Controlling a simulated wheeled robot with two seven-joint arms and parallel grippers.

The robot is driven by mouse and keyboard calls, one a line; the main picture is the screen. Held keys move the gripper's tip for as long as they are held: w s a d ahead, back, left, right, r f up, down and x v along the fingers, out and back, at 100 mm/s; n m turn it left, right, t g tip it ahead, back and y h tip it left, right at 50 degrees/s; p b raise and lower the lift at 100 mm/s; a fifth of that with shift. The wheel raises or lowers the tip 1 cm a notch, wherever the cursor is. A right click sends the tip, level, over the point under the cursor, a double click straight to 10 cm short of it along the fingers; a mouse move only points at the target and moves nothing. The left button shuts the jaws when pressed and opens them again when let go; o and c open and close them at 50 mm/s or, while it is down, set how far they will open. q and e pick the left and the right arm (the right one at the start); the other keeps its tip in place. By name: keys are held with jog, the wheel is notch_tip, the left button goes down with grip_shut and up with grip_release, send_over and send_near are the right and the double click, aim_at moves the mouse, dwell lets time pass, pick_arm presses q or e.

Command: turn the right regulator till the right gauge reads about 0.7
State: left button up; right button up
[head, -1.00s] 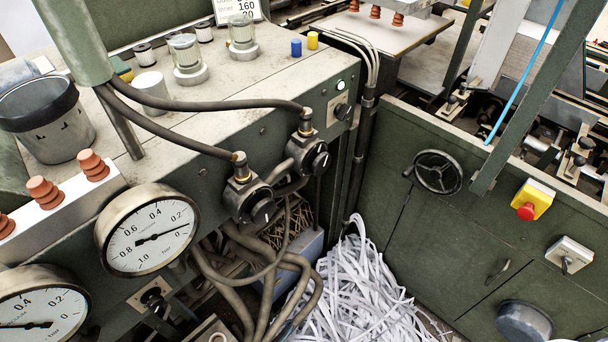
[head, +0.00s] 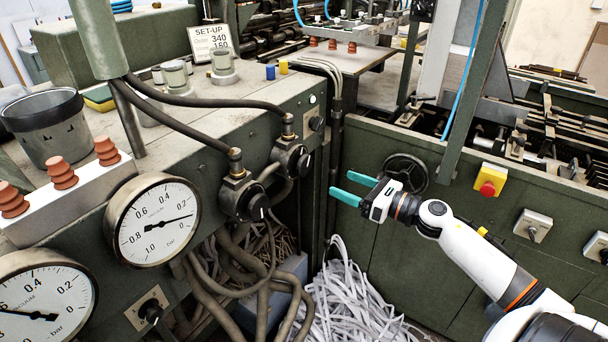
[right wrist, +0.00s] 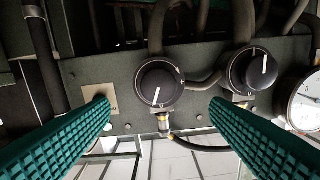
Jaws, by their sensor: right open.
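The right regulator (head: 290,158) is a black knob with a white mark on the green machine front, with a brass hose fitting above it. The left regulator (head: 246,200) is beside it, lower left. The right gauge (head: 155,220) is a round white vacuum dial; its needle stands between 0 and 0.2, near 0.1. My right gripper (head: 347,187) is open and empty, its teal fingers pointing left, apart from the regulators. In the right wrist view, the picture is upside down and the right regulator knob (right wrist: 160,87) shows between the finger lines, further off. My left gripper is out of view.
The left gauge (head: 38,300) is partly cut off. Curved hoses (head: 185,100) pass above the regulators. A black handwheel (head: 405,173) is behind my right gripper. White paper strips (head: 350,305) lie below, and a red stop button (head: 488,188) is on the right cabinet.

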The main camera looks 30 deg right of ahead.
aim_at(307, 168)
jog(key=p+x, duration=0.2)
jog(key=x, duration=0.7)
jog(key=shift+w+r, duration=0.1)
jog(key=shift+w, duration=0.3)
jog(key=shift+w+a+p, duration=0.2)
jog(key=shift+w+p, duration=0.1)
jog(key=shift+w, duration=0.1)
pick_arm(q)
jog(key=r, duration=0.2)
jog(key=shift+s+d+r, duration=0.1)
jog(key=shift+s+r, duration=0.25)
pick_arm(e)
jog(key=c, duration=1)
jog(key=shift+o, duration=0.2)
